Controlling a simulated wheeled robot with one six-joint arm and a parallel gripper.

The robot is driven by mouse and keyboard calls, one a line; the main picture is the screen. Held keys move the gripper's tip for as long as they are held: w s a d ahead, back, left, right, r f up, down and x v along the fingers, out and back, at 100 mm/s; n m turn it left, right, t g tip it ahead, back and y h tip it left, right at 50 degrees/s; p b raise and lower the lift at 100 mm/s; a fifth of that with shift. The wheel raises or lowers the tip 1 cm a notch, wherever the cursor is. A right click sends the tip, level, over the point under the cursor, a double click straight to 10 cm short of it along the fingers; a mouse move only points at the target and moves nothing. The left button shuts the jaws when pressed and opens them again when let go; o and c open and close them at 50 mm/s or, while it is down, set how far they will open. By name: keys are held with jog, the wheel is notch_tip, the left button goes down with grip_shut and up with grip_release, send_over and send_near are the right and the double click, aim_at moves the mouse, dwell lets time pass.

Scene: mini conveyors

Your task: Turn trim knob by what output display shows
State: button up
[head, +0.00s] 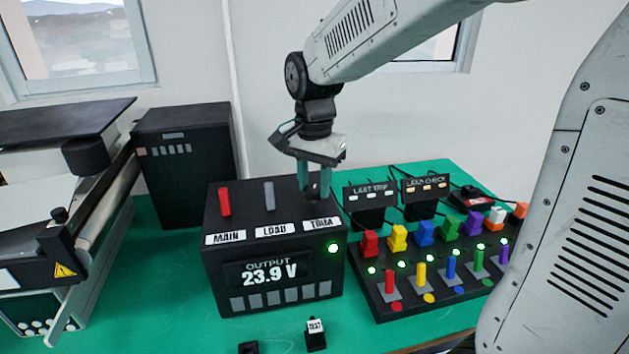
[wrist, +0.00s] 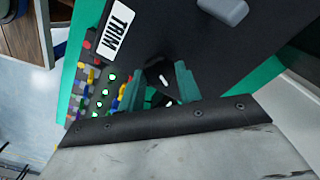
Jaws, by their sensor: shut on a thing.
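The black power unit (head: 218,275) stands on the green bench top. Its output display (head: 268,272) reads 23.9 V, and a green light glows at its upper right. The trim knob (head: 316,191) is on top of the unit at the right, behind the TRIM label (head: 321,223). My gripper (head: 314,187) points down with its green fingers shut on the knob. In the wrist view the dark knob (wrist: 159,72) with a white pointer mark shows between the fingers (wrist: 160,92); part of it is hidden by them.
A red MAIN lever (head: 224,201) and a grey LOAD lever (head: 269,194) stand left of the knob. A panel of coloured switches (head: 392,309) with green lights is at the right. LAST TRIP (head: 369,191) and LOAD CHECK (head: 425,185) displays stand behind it. A small TEST-like button (head: 316,335) lies in front.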

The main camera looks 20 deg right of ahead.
aim_at(314, 188)
jog(key=shift+m, duration=1.1)
jog(key=o, duration=1)
jog(key=shift+r, duration=0.1)
notch_tip(314, 188, up, 8)
jog(key=shift+f, duration=0.15)
